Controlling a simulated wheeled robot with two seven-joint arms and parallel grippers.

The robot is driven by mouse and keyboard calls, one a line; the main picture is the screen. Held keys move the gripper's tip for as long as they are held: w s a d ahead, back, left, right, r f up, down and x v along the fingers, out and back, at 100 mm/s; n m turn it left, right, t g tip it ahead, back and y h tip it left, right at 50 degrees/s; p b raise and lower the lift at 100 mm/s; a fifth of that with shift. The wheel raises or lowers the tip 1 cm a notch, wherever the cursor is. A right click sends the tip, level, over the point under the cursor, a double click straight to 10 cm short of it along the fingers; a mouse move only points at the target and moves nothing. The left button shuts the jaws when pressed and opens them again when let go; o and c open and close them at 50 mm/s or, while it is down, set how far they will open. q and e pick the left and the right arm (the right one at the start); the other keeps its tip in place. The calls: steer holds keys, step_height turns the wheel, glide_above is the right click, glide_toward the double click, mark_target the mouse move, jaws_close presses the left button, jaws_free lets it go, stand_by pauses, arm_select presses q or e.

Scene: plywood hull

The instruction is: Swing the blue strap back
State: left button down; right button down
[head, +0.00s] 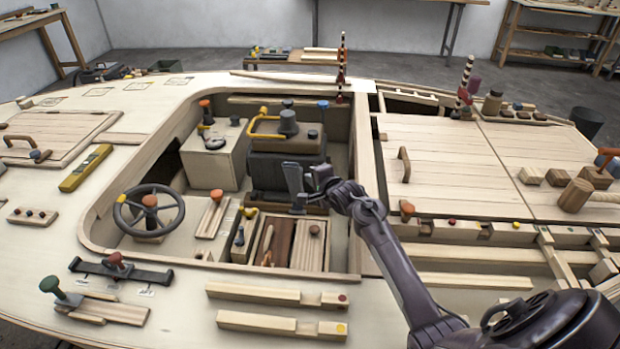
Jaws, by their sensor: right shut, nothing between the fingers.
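I cannot make out a clear blue strap. A small blue-topped upright piece (322,105) stands at the back right of the dark engine-like block (284,168) in the cockpit well. A yellow curved bar (264,122) lies along the top left of that block, beside a dark grey knob (288,122). My right gripper (297,192) is shut and empty, in front of the block and over the well; it hides part of the block's front. My left gripper is not in view.
A steering wheel (149,209) and a pale box (213,160) stand at the left of the well. Wooden bins with a dark red panel (277,240) lie below my gripper. A striped post (341,68) rises behind the well. Hatch panels (440,150) lie at right.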

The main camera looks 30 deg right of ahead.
steer(key=shift+w, duration=0.55)
steer(key=shift+w+d+r, duration=0.4)
steer(key=shift+w+d, duration=0.05)
steer(key=shift+w, duration=0.15)
